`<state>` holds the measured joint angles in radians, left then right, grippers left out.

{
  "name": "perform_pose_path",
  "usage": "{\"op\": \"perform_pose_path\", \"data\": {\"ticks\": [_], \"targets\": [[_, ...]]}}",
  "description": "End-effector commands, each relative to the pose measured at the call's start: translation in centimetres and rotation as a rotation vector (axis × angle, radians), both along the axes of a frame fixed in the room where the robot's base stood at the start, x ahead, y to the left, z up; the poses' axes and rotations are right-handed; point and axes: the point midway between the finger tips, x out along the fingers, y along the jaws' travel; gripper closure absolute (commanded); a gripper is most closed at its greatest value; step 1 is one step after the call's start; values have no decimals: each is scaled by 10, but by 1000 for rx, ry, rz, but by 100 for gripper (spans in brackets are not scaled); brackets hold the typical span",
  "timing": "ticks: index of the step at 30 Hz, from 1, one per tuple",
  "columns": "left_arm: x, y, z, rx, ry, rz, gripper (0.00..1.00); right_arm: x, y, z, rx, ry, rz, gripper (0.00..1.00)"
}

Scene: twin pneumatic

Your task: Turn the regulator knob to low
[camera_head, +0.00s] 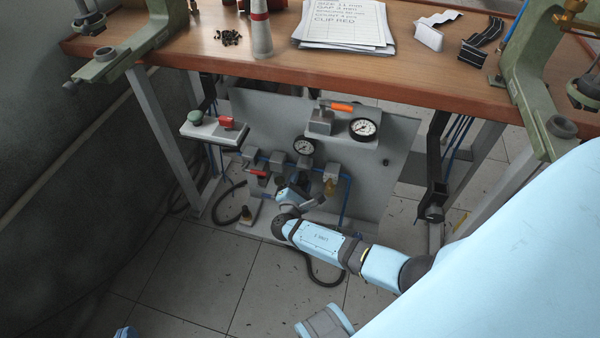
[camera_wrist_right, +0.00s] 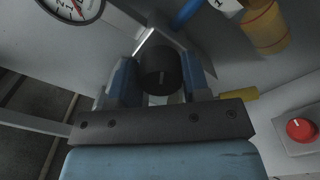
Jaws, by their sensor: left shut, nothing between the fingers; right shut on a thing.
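The regulator knob (camera_wrist_right: 158,69) is black and round with a short white mark on its face, seen in the right wrist view. My right gripper (camera_wrist_right: 160,82) is shut on it, with a blue finger on each side. In the head view my right gripper (camera_head: 301,190) is at the panel under the bench, among the fittings; the knob cannot be made out there. A dial gauge (camera_wrist_right: 74,8) is near the knob in the wrist view. Only a small blue part of my left gripper (camera_head: 127,332) shows at the bottom edge, away from the panel; its fingers are hardly visible.
The grey panel (camera_head: 390,185) carries a lower gauge (camera_head: 304,146), an upper gauge (camera_head: 362,129), an orange-handled valve (camera_head: 341,107) and a red lever (camera_head: 257,173). A box with green and red buttons (camera_head: 214,130) is to the left. The wooden bench (camera_head: 180,50) overhangs the panel. The floor in front is mostly clear.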

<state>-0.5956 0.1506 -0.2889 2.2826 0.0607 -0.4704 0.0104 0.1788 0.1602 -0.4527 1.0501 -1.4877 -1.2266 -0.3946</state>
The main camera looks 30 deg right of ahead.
Motion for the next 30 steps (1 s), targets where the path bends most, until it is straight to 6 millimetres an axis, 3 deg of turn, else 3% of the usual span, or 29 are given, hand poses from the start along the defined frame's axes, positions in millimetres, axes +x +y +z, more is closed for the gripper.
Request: {"op": "perform_pose_path", "data": {"ticks": [4,30], "targets": [[-10,9,-13,42,82,12,100,3,-1,6,-92,101,0,80],[-11,16,-6,94,124,23,100,4,0,5,-572,667,-1,80]]}}
